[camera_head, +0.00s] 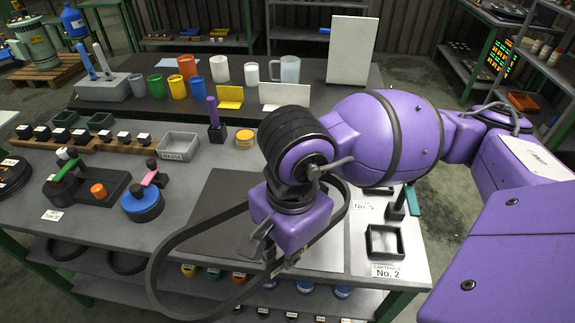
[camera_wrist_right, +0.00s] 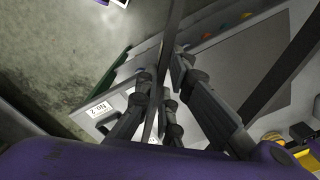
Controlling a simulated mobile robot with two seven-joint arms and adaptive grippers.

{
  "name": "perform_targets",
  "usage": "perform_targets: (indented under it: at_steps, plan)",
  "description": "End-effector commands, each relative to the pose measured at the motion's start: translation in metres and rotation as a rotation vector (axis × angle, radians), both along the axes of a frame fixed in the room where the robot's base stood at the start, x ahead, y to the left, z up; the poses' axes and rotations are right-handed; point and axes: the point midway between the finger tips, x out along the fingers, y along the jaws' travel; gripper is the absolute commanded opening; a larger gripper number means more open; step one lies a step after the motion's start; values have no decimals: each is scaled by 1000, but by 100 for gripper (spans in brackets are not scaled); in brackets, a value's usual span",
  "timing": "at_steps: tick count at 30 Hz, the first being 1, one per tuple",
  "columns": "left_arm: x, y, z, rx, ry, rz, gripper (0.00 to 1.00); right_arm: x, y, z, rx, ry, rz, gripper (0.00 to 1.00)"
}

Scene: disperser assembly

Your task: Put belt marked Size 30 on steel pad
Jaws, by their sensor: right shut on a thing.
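A large dark belt (camera_head: 159,262) hangs as a wide loop from my right gripper (camera_head: 270,250) above the front of the table. The gripper is shut on it. In the right wrist view the belt (camera_wrist_right: 287,72) runs as dark strips past and between the fingers. No size marking is legible on it. A flat dark grey pad (camera_head: 215,200), which appears to be the steel pad, lies on the table under the loop and is partly hidden by my right gripper. The belt looks raised above the pad, and part of it reaches past the table's front edge. My left gripper is out of view.
A black square holder (camera_head: 384,242) with a "No. 2" label stands right of the pad. A labelled grey bin (camera_head: 178,146) and a blue round fixture (camera_head: 142,204) stand left. Several mugs stand on the rear platform (camera_head: 330,95). Dark rings lie on the shelf below.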

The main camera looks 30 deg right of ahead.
Motion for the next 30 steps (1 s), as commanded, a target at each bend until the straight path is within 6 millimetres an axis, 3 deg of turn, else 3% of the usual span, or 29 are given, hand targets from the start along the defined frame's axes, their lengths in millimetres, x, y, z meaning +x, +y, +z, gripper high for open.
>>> perform_targets:
  at_steps: [1, 3, 8, 15, 25, 30]
  plan:
    - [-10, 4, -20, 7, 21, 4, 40, 10, -5, -19, -2, 12, -4, 0]
    - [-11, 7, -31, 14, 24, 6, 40, 22, -10, -24, -2, 10, -3, 0]
    - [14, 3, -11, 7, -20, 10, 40, 56, -26, -28, 0, 2, -6, 0]
    - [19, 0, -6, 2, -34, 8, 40, 90, -41, -68, 1, 3, 0, 0]
    - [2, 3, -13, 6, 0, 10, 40, 107, -49, -92, 0, 2, 1, 0]
    - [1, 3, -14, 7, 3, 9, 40, 107, -50, -118, 1, 5, 2, 0]
